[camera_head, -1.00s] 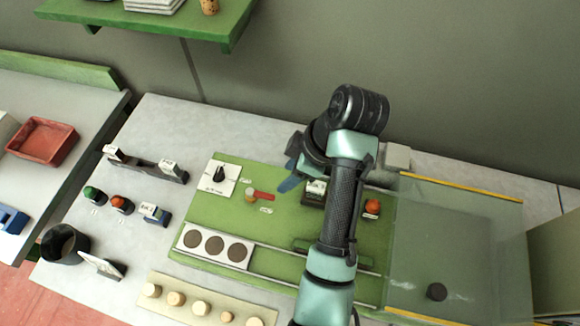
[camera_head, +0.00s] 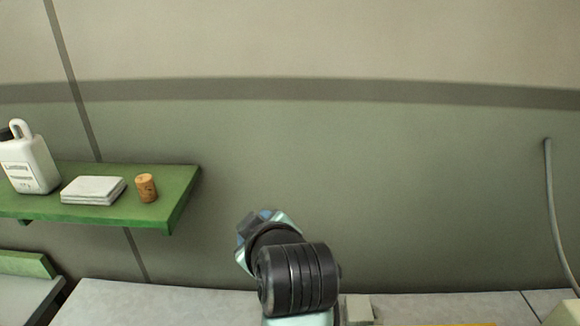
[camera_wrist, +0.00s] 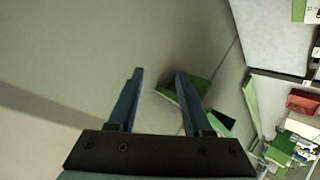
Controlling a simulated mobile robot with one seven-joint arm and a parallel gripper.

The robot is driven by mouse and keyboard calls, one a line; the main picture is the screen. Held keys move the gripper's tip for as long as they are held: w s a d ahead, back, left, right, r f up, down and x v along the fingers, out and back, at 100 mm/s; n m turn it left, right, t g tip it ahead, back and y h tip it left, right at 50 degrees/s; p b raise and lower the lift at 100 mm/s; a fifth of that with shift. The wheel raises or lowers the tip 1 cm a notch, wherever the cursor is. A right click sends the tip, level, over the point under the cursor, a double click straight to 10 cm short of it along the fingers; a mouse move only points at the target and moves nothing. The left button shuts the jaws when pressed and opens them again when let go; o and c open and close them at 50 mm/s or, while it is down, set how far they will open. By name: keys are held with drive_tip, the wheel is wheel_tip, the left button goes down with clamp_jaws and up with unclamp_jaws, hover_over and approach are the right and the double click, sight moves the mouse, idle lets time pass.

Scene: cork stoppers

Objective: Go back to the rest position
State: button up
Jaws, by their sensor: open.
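My gripper shows in the wrist view (camera_wrist: 155,90) with its two blue fingers apart and nothing between them. Beyond the fingertips are the bare grey wall and part of a green shelf. In the head view my arm rises from the bottom edge, with its dark wrist joint in front of the wall above the worktop; the fingertips cannot be made out there. A cork stopper (camera_head: 147,188) stands upright on the green shelf (camera_head: 172,205) at left, well apart from my arm.
On the shelf are a stack of white squares (camera_head: 93,190) and a white jug (camera_head: 30,163). A grey worktop (camera_head: 170,302) runs along the bottom. A thin grey pipe or cable (camera_head: 556,210) hangs at right. The wall area around my arm is clear.

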wheel_tip(320, 180, up, 14)
drive_tip(key=d+m+t, duration=0.2)
drive_tip(key=m+t, duration=0.2)
drive_tip(key=t, duration=0.2)
drive_tip(key=s+d+r+m+t+h+b, duration=0.1)
drive_tip(key=s+d+r+m+t, duration=0.1)
drive_tip(key=s+r+t, duration=0.3)
drive_tip(key=s+d+r+m+t+h, duration=0.2)
drive_tip(key=s+r+m+t, duration=0.2)
drive_tip(key=s+r, duration=0.7)
wheel_tip(320, 180, up, 5)
drive_tip(key=shift+s+f+m+t+h+b, duration=0.25)
drive_tip(key=shift+m+t+h+b, duration=0.1)
drive_tip(key=shift+t, duration=0.25)
